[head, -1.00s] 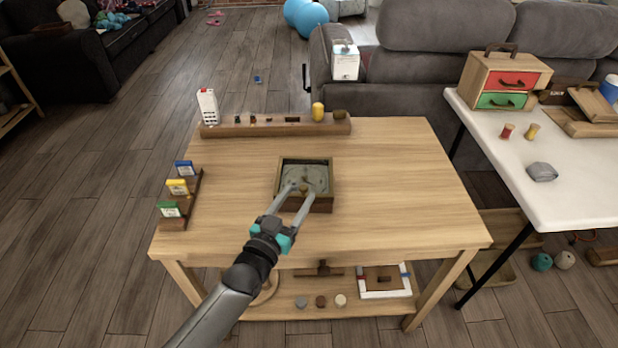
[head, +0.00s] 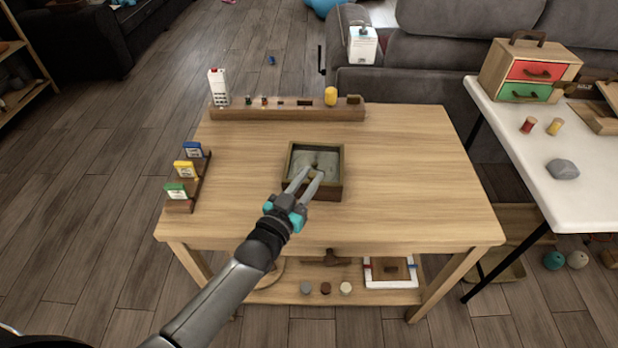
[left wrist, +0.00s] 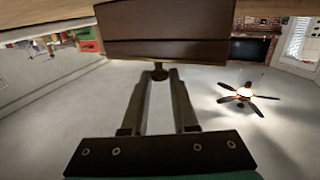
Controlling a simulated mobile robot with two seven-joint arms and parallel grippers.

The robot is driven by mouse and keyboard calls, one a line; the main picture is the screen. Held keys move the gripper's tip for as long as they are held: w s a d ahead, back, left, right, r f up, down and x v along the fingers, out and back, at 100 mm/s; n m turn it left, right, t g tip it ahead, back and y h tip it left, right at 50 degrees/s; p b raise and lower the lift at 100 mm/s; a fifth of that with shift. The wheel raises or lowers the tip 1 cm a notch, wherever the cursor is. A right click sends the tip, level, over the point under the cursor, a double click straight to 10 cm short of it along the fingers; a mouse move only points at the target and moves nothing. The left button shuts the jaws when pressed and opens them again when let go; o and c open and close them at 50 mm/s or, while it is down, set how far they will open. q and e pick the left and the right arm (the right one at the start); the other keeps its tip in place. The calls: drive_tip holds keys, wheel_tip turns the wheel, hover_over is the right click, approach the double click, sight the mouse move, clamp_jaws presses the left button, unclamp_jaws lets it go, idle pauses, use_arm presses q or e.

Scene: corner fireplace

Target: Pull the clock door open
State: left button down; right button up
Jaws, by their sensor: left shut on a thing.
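The clock is a small dark wooden box (head: 342,180) with a grey face, on the middle of the wooden table. Its wooden body (left wrist: 165,35) fills the top of the left wrist view. A small round brown knob (left wrist: 160,74) sticks out from it. My left gripper (head: 310,172) reaches over the near rim of the box in the head view. In the left wrist view its two fingers (left wrist: 160,78) close on the knob from both sides. The fingers partly cover the face and knob in the head view. I see no clear gap at the door. My right gripper is not in view.
A wooden rail (head: 285,113) with small pieces and a yellow cylinder (head: 331,96) lies along the table's back edge. A rack of coloured cards (head: 190,180) stands at the left. The table top (head: 420,180) right of the clock is clear. A white table (head: 530,150) stands farther right.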

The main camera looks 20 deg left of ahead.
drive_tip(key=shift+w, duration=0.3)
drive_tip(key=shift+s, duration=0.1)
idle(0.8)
use_arm(q)
drive_tip(key=shift+r, duration=0.1)
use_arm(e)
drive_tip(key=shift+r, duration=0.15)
